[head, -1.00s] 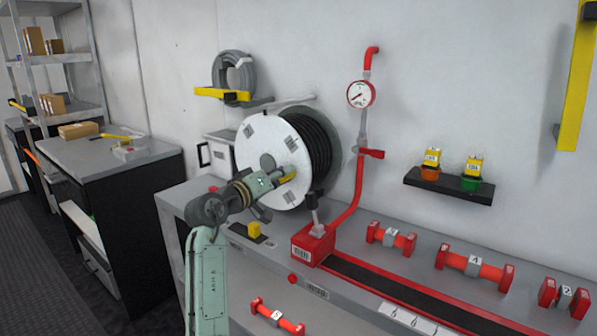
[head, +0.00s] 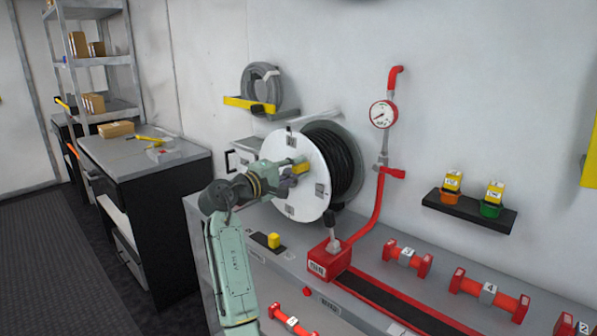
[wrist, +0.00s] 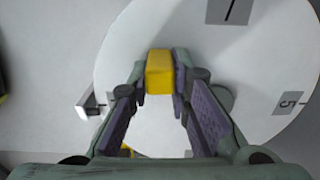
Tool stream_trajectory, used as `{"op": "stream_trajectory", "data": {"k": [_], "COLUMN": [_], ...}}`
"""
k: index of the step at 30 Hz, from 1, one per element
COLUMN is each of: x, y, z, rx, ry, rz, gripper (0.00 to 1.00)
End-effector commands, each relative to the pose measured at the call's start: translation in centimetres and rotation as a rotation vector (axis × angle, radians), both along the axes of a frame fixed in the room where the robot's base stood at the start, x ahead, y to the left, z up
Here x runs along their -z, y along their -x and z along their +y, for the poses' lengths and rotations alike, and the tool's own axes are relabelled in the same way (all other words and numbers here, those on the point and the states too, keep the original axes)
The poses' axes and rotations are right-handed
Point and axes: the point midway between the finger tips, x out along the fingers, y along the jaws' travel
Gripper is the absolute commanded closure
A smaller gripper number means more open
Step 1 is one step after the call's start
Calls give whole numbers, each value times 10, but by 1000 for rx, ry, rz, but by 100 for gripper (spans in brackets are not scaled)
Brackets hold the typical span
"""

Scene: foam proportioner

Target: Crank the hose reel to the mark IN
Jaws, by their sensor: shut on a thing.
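The hose reel has a white disc (head: 285,196) facing me, with grey label plates, and a black hose (head: 340,160) wound behind it. My gripper (head: 294,170) is in front of the disc, shut on the yellow crank handle (head: 303,168). In the wrist view the yellow handle (wrist: 159,72) sits between the fingertips of my gripper (wrist: 160,80). There the disc (wrist: 255,60) shows one plate at its top edge and another at right that seems to read 5. I cannot make out the mark IN; my gripper and arm hide part of the disc.
A red box with a lever (head: 330,258) stands right of the reel on the bench. A red pipe with a gauge (head: 383,114) rises on the wall. A grey coil (head: 262,88) hangs above the reel.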

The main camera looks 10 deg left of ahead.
Motion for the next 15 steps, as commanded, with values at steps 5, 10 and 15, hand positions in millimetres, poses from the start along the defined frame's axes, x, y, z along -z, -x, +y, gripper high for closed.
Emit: {"op": "stream_trajectory", "data": {"k": [5, 10, 15], "x": [-2, -3, -3], "y": [-2, -3, -3], "z": [3, 4, 4], "rx": [-1, -2, -3], "ry": [41, 57, 61], "rz": [30, 42, 43], "gripper": [100, 100, 100]}}
